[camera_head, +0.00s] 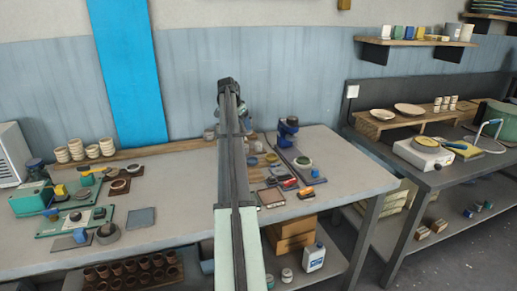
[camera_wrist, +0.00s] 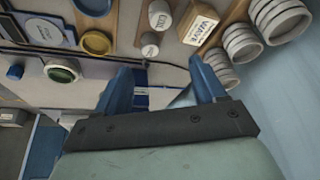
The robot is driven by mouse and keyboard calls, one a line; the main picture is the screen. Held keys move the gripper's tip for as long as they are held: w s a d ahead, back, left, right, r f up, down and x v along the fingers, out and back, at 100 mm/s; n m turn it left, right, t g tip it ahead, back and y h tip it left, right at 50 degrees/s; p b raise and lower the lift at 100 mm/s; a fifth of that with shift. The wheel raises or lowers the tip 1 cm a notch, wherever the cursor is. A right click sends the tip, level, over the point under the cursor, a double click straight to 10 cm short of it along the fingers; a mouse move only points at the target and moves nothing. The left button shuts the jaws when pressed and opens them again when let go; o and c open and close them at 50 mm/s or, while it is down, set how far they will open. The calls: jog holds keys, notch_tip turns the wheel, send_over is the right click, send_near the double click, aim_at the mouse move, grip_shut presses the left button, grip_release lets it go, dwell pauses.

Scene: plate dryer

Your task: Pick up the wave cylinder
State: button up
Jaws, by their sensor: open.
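My gripper (camera_wrist: 160,72) shows in the wrist view with its two blue fingers apart and nothing clearly held between them. Beyond the right fingertip is a wooden block with a cream label (camera_wrist: 198,24) that seems to read "WAVE". Left of it is a small round white-topped piece (camera_wrist: 150,45) with unreadable marks, below a label (camera_wrist: 158,14) that seems to read "COIL". I cannot tell which piece is the wave cylinder. A blue and white item (camera_wrist: 142,99) partly shows lower down between the fingers. In the head view, my arm hides the bench behind it, and the fingers are not clear.
White ringed cups (camera_wrist: 280,18) stand in stacks at the wrist view's right. A green-topped round device (camera_wrist: 62,72) and a yellow dish (camera_wrist: 96,42) lie left.

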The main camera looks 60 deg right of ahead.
jog(key=s+d+m, duration=0.1)
jog(key=s+d, duration=0.1)
jog(key=s, duration=0.1)
send_over(258, 144)
jog(key=a, duration=0.3)
jog(key=shift+g, duration=0.3)
jog(key=f, duration=0.7)
jog(key=shift+w+d+f, duration=0.15)
jog(key=shift+w+d, duration=0.05)
jog(key=shift+d, duration=0.05)
jog(key=shift+w+d+x, duration=0.1)
jog(key=shift+w+x, duration=0.05)
jog(key=shift+x, duration=0.95)
jog(key=shift+w+d+x, duration=0.15)
jog(key=shift+w+x, duration=0.05)
jog(key=shift+x, duration=0.9)
jog(key=shift+d+f, duration=0.2)
jog(key=shift+f, duration=0.3)
jog(key=shift+s, duration=0.1)
jog(key=c, duration=1.2)
